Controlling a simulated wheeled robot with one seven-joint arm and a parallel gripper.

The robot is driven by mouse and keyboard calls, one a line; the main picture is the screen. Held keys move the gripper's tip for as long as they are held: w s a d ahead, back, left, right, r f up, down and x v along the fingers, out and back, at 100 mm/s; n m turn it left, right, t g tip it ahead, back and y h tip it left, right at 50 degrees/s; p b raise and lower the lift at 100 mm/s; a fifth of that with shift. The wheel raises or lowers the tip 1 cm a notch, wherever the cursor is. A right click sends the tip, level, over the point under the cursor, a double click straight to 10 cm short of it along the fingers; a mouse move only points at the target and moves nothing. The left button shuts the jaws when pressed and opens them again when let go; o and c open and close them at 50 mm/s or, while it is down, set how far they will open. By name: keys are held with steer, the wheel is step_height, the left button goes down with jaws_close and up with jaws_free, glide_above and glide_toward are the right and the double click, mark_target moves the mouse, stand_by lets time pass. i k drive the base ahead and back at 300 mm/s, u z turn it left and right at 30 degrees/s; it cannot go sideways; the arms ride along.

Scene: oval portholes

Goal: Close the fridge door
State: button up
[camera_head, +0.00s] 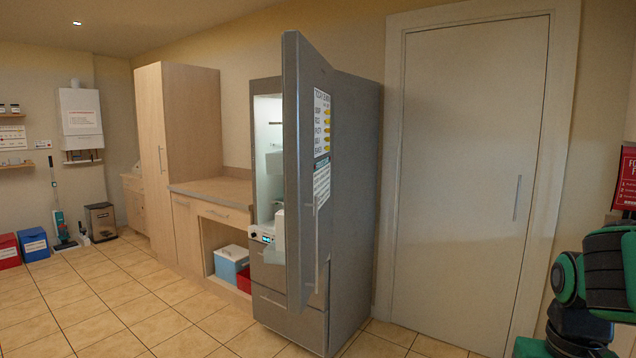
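The tall grey fridge (352,200) stands against the back wall, in the middle of the view. Its upper door (301,150) stands open and swung out toward me, seen nearly edge-on, with paper sheets and a long vertical handle (317,235) on its outer face. The lit white interior (268,150) shows through the gap to the left of the door. The lower drawers look shut. Part of my green and black arm shows at the lower right, well apart from the fridge. My gripper is not in view.
A closed white room door (470,180) is to the right of the fridge. A wooden counter (212,192) and tall cabinet (178,150) stand left of it, with a blue-and-white box (232,265) beneath the counter. The tiled floor (130,310) in front is clear.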

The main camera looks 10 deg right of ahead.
mark_target(308, 78)
steer(key=u, duration=0.05)
steer(key=i, duration=1)
steer(key=z, duration=0.1)
